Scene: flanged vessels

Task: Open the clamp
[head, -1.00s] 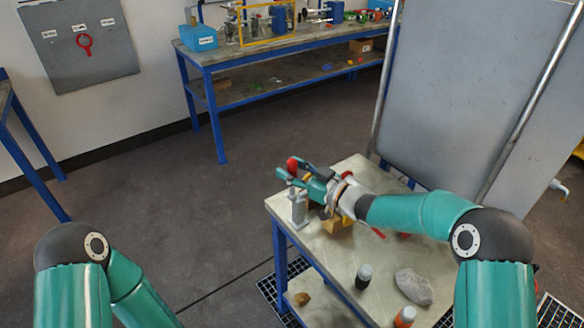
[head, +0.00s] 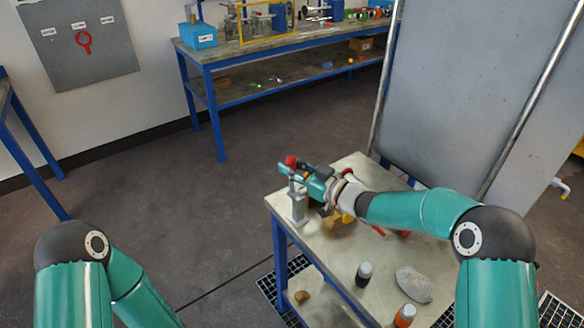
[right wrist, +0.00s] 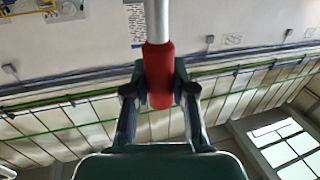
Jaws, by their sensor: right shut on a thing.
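The clamp (head: 299,207) is a grey metal piece standing at the left corner of the small metal-topped table. Its red handle grip (head: 291,161) sticks up above it, at the tips of my right gripper (head: 293,171). In the right wrist view the red grip (right wrist: 158,75) lies between the two fingers, on the end of a light grey bar (right wrist: 157,20) that runs out of the top of the picture. My right gripper is shut on the red grip. The gripper hides part of the clamp in the head view. My left gripper is out of view; only its arm shows.
On the table (head: 340,255) stand a black bottle with a white cap (head: 364,275), an orange bottle (head: 405,315) and a grey rag (head: 414,285). A grey panel (head: 460,90) stands behind it. A blue-framed workbench (head: 270,60) is at the back. The floor left of the table is clear.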

